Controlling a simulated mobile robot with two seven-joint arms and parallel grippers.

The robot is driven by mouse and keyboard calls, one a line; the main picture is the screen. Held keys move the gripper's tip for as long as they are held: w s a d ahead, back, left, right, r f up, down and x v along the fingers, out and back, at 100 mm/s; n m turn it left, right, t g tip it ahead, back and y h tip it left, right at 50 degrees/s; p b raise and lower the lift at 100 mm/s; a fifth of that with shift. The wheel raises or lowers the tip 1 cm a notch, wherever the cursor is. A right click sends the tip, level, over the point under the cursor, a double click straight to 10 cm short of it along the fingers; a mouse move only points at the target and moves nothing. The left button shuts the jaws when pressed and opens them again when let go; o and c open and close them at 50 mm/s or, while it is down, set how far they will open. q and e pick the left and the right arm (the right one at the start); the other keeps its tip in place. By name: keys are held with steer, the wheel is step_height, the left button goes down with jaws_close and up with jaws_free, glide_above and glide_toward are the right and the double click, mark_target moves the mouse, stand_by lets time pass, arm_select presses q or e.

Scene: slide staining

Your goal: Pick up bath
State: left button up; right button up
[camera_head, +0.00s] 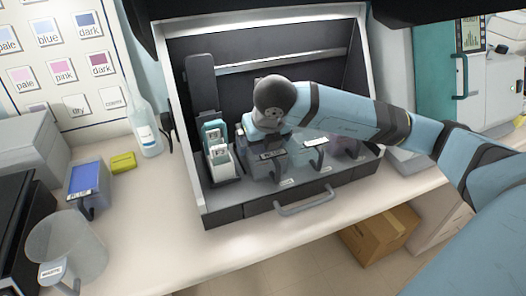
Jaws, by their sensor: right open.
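Several small staining baths with labelled fronts stand in a row inside the dark hood. The nearest to my gripper is a grey bath (265,168), with a clear bath (317,158) to its right and a purple-tinted bath (347,146) farther right. My right gripper (265,138) points down at the grey bath from above; its wrist hides most of the fingers and part of the bath. It is open, and contact with the bath cannot be told. My left gripper is out of view.
A white slide rack (221,163) stands left of my right gripper. The hood has a front handle (305,203). A waste beaker (64,252), a yellow block (123,162) and a bottle (145,128) are on the left counter. The counter's front strip (215,250) is clear.

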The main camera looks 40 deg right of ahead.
steer(key=shift+w+f, duration=0.1)
steer(key=shift+f, duration=0.1)
steer(key=shift+f+b, duration=0.25)
steer(key=shift+b, duration=0.3)
stand_by(0.4)
steer(key=c, duration=1.1)
